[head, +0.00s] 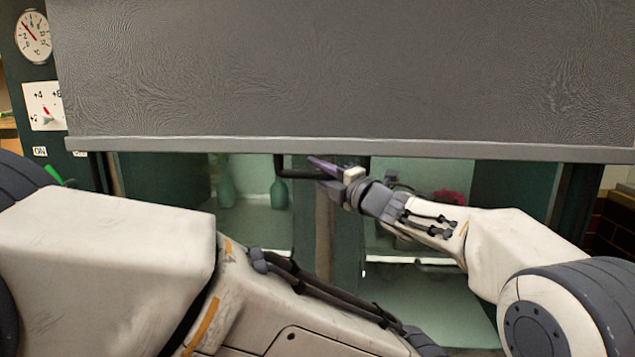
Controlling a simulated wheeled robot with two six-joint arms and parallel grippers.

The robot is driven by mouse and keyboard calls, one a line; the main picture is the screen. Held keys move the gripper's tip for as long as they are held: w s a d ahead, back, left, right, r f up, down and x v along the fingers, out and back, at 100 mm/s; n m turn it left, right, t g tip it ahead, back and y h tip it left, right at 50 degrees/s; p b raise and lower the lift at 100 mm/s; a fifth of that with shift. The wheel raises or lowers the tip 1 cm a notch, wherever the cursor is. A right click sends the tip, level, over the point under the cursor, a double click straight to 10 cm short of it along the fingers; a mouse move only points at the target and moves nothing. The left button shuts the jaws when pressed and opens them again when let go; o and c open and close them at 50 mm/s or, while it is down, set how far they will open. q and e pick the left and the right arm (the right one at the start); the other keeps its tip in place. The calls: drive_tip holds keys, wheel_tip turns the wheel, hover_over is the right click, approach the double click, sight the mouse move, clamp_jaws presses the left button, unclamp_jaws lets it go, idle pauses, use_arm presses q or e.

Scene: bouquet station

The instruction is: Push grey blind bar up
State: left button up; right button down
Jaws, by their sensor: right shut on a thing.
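The grey blind (340,70) hangs across the upper part of the head view. Its grey bar (200,145) runs along the lower edge, nearly level, from the left side to the right edge. A dark U-shaped handle (283,168) shows just below the middle of the bar. My right gripper (328,168) is at this handle, under the bar, and is shut on it; the fingers hide part of the handle. My left arm crosses the lower left, and its gripper is out of view.
Behind and below the blind is a cabinet with glass panes; green bottles (226,182) and a pink flower (447,197) show through. A dial gauge (33,37) and a white control plate (43,105) are at the upper left.

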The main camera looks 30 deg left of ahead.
wheel_tip(320, 180, up, 43)
drive_tip(key=p, duration=3.4)
drive_tip(key=shift+f+p, duration=0.2)
drive_tip(key=shift+p, duration=0.2)
drive_tip(key=shift+s+d, duration=0.1)
drive_tip(key=c, duration=1.1)
unclamp_jaws()
drive_tip(key=shift+c, duration=0.2)
drive_tip(key=shift+o, duration=0.7)
drive_tip(key=shift+f, duration=0.1)
drive_tip(key=b+v, duration=0.7)
drive_tip(key=v, duration=0.3)
drive_tip(key=shift+d, duration=0.15)
